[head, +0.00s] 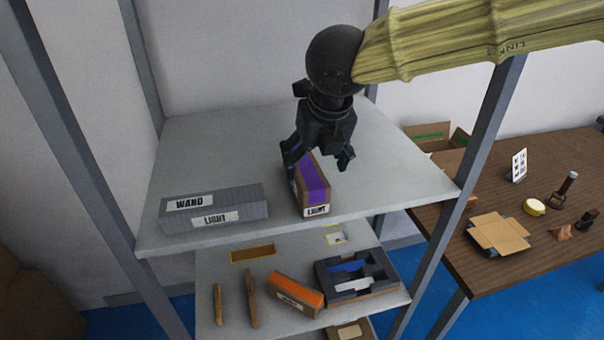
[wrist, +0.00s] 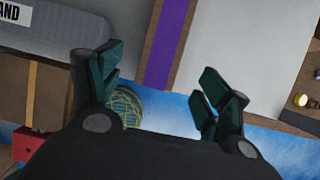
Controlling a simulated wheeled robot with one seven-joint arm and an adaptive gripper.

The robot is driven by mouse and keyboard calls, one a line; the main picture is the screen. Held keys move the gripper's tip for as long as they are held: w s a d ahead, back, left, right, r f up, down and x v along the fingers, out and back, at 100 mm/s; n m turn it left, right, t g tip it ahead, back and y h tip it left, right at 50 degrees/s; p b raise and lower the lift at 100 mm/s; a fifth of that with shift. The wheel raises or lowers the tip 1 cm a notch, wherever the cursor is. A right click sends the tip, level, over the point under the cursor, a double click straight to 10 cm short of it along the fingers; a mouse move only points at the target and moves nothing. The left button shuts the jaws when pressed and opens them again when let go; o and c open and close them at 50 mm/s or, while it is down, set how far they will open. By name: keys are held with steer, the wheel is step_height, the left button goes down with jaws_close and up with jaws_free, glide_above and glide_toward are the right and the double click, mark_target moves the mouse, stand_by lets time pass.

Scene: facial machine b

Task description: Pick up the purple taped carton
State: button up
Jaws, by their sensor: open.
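The purple taped carton (head: 312,185) is a brown box with a purple band along its top and a "LIGHT" label on its front end. It stands on the upper grey shelf (head: 385,185), near the front edge. My gripper (head: 318,160) is open and points down over the carton's rear part, with a finger on each side in the head view. In the wrist view the carton (wrist: 168,45) lies at the top middle, beyond the open fingertips (wrist: 160,85). I cannot tell whether a finger touches it. The gripper hides part of the carton's back.
A long grey box (head: 215,208) labelled "WAND" and "LIGHT" lies left of the carton. Grey rack posts (head: 465,150) stand at the corners. The lower shelf holds an orange-topped carton (head: 295,292) and a dark tray (head: 325,285). A wooden table (head: 470,260) stands right.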

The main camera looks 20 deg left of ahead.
mark_target(312, 178)
steer(key=shift+x, duration=1.05)
steer(key=shift+d+p+x, duration=0.2)
steer(key=shift+p+x, duration=0.95)
steer(key=shift+x, duration=1.75)
steer(key=shift+s+f, duration=0.1)
steer(key=shift+s, duration=0.1)
steer(key=shift+c, duration=0.4)
steer(key=c, duration=1)
steer(key=shift+c, duration=0.4)
